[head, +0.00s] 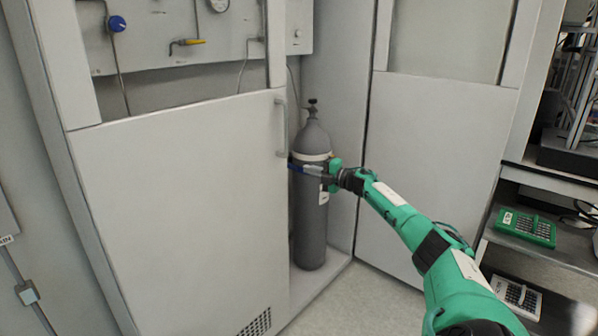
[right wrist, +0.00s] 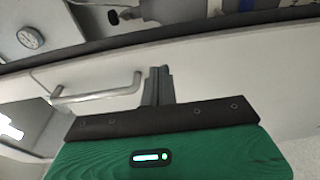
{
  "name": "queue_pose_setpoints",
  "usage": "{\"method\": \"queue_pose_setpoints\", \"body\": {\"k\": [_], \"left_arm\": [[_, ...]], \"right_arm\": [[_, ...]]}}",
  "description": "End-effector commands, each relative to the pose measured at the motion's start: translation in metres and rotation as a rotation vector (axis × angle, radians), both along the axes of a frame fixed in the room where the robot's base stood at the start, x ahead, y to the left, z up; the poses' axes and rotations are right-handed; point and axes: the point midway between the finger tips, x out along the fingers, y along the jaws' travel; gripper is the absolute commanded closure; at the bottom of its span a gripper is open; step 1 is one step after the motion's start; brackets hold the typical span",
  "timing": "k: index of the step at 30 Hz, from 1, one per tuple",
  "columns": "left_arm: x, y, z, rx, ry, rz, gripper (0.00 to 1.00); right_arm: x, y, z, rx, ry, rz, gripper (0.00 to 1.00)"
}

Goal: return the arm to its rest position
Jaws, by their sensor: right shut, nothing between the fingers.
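My right arm (head: 430,240) is green and reaches in from the lower right, stretched toward the cabinet. My right gripper (head: 292,165) is at the right edge of the white cabinet door (head: 180,210), just below the lower end of its handle (head: 281,125). In the right wrist view its fingers (right wrist: 158,84) are together and empty, to the right of the metal handle (right wrist: 105,92). I cannot tell whether the fingertips touch the door. My left gripper is in neither view.
A grey gas cylinder (head: 311,215) stands upright behind the gripper and is partly covered by it. A white panel (head: 432,155) stands to the right. Shelves at the far right hold a green device (head: 525,227). Grey floor (head: 350,305) shows in front.

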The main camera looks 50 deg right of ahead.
Motion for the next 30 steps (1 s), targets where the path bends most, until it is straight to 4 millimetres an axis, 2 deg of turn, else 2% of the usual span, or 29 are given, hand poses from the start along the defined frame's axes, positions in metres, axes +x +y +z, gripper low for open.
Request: {"method": "queue_pose_setpoints", "body": {"k": [3,9,20,23,25,29,30], "left_arm": [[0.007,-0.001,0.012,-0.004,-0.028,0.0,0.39],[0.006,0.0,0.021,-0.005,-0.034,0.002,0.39],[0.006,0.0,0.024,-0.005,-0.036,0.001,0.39],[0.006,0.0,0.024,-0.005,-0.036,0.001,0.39],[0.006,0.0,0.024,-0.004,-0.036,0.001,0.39],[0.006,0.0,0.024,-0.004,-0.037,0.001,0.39],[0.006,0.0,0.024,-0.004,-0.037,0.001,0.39]], "right_arm": [[-0.017,-0.018,-0.001,-0.001,0.002,-0.002,1.0],[-0.033,-0.035,-0.001,-0.002,0.002,-0.001,1.0],[-0.035,-0.036,-0.003,0.002,0.002,0.001,1.0],[-0.025,-0.021,-0.02,0.023,0.009,-0.003,1.0],[-0.014,0.001,-0.044,0.054,0.02,-0.013,1.0],[0.008,0.062,-0.109,0.156,0.058,-0.059,1.0],[0.011,0.084,-0.132,0.194,0.074,-0.08,1.0]]}}
